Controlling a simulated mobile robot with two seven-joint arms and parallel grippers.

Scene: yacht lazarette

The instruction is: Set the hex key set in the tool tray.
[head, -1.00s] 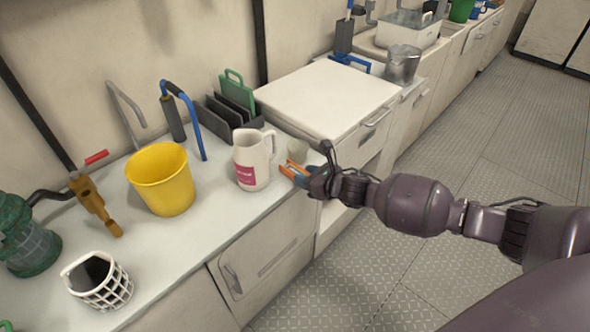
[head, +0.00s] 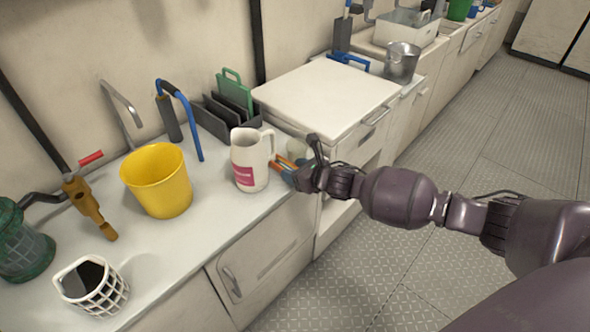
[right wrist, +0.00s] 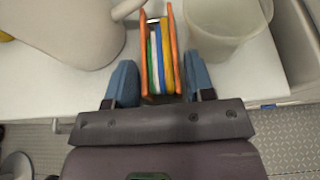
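The hex key set (head: 283,163) has orange side plates. Its green, white, blue and yellow keys show between them in the right wrist view (right wrist: 160,55). It is at the counter's front edge, between a white jug and a pale cup. My right gripper (head: 297,174) is at its near end. In the right wrist view the blue fingers (right wrist: 160,85) stand on either side of the set, with a narrow gap at each side; they look open. I cannot tell for sure which container is the tool tray; a pale rectangular tray (head: 405,29) stands on the far counter. My left gripper is not in view.
The white jug (head: 249,165) stands close left of the set, and the pale cup (right wrist: 228,30) close right. A yellow bucket (head: 158,184), a grey slotted rack (head: 211,121) and a white lattice basket (head: 105,296) share the counter. The white raised top (head: 325,95) is bare.

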